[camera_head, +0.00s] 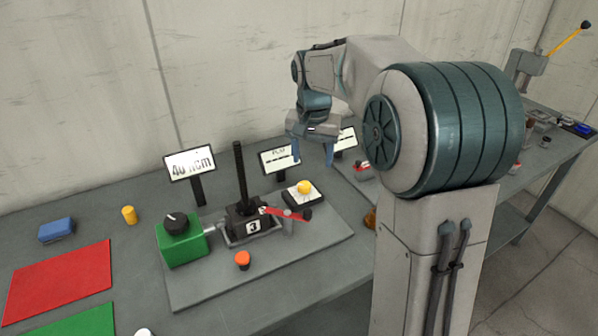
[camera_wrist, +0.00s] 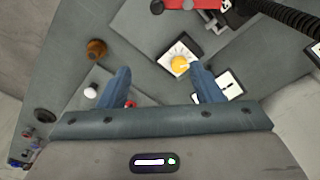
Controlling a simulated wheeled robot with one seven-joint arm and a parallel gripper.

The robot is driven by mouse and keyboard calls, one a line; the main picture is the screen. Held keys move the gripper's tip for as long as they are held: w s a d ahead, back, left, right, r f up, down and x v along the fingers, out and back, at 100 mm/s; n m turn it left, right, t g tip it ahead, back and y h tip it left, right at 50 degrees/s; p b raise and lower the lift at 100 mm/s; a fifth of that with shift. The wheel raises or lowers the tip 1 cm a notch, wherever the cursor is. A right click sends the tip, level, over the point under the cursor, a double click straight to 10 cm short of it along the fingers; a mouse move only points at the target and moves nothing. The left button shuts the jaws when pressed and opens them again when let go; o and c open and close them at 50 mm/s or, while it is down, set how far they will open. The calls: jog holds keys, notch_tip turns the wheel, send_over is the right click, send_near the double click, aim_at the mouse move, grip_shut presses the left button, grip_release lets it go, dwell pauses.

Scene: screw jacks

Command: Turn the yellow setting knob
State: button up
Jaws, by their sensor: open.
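The yellow setting knob (camera_head: 304,187) sits on a white dial plate with a dark base, on the right part of the grey baseplate (camera_head: 330,236). In the wrist view the knob (camera_wrist: 180,62) shows on its white marked plate, near the tip of the right finger. My gripper (camera_head: 312,158) is open and empty, above and behind the knob in the head view, and apart from it as far as I can tell. Its two blue fingers (camera_wrist: 160,85) are spread wide in the wrist view. The knob is not hidden in either view.
A black screw jack (camera_head: 240,190) with a red handle (camera_head: 287,213) stands left of the knob. A green box (camera_head: 181,240) with a black knob, an orange button (camera_head: 242,260) and sign displays (camera_head: 190,165) are nearby. A brown object (camera_wrist: 96,48) lies left in the wrist view.

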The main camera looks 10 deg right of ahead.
aim_at(303, 186)
jog(key=w+f+m+g+p, duration=0.1)
jog(key=w+f+m, duration=0.3)
jog(key=w, duration=0.8)
jog(key=shift+n, duration=0.6)
jog(key=f+p, duration=0.1)
jog(key=f, duration=0.6)
jog(key=f+p, duration=0.1)
jog(key=f, duration=0.6)
jog(key=shift+s+d+f, duration=0.15)
jog(key=shift+s+f, duration=0.05)
jog(key=shift+f, duration=0.05)
jog(key=shift+c, duration=0.3)
jog(key=c, duration=0.9)
